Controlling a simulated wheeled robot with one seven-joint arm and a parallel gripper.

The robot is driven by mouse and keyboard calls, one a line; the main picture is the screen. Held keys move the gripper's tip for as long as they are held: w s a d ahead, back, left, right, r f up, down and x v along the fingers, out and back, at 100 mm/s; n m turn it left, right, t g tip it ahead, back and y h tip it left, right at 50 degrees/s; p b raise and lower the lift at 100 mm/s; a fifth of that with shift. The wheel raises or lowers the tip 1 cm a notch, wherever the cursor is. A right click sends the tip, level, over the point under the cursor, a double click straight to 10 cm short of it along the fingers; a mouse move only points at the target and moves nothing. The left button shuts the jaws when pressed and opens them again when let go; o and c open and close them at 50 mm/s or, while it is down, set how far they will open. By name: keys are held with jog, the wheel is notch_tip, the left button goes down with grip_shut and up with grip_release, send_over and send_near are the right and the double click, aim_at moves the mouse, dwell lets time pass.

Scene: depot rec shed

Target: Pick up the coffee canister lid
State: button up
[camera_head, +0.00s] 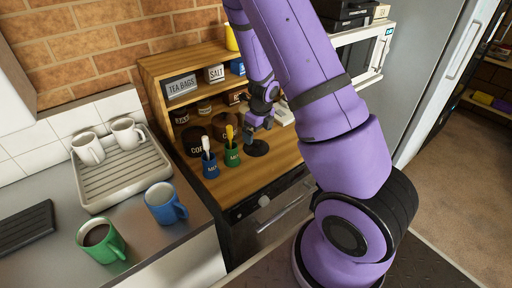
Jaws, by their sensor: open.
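A flat dark round disc that looks like the coffee canister lid (257,149) lies on the wooden counter, right of the green pot. My purple arm reaches down from the upper right, and my gripper (250,132) is open just above and behind the disc. I cannot tell whether its fingers touch the disc. A dark brown canister marked "COF" (194,138) stands at the left under the shelf, partly hidden by the blue pot. Another dark brown canister (224,122) stands to its right.
A blue pot (210,168) and a green pot (232,156), each holding a handled utensil, stand close left of the disc. The wooden shelf (158,75) with labelled boxes rises behind. A microwave (360,55) is right; a green mug (112,246) and blue mug (160,200) are front left.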

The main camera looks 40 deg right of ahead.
aim_at(256, 142)
jog(key=shift+w+f, duration=0.2)
jog(key=shift+f, duration=1.25)
jog(key=shift+w+f, duration=0.2)
jog(key=shift+f, duration=1.2)
jog(key=shift+c, duration=0.2)
jog(key=shift+a, duration=0.1)
jog(key=c, duration=0.9)
